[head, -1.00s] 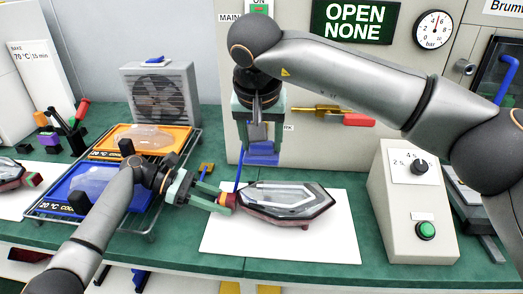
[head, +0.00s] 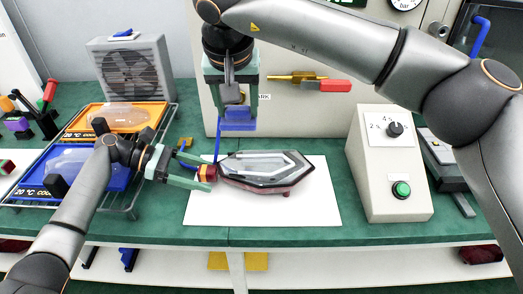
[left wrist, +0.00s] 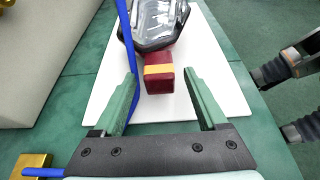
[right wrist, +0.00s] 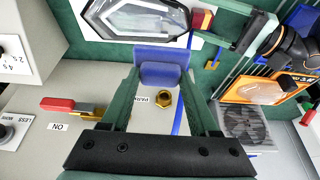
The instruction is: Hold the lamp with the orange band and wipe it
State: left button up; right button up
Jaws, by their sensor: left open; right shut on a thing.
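The lamp (head: 265,168) with a clear faceted lens lies on a white mat (head: 300,205). Its dark red end block with an orange band (head: 207,173) points left; the block also shows in the left wrist view (left wrist: 158,78). My left gripper (head: 208,177) is open, with its green fingertips on either side of that block; gaps show in the left wrist view. My right gripper (right wrist: 160,68) is shut on a blue block (right wrist: 160,55), probably the wiping pad, held above and behind the lamp, apart from it.
A grey control box with a green button (head: 401,189) stands right of the mat. A rack with orange (head: 160,110) and blue trays stands left, before a fan (head: 135,70). A thin blue hose or rod (head: 217,138) rises behind the lamp's red end. A red-handled brass valve (head: 325,85) is behind.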

pick_arm(q)
jog(key=v, duration=0.7)
jog(key=shift+a, duration=0.15)
jog(key=shift+a+r, duration=0.1)
jog(key=shift+a, duration=0.05)
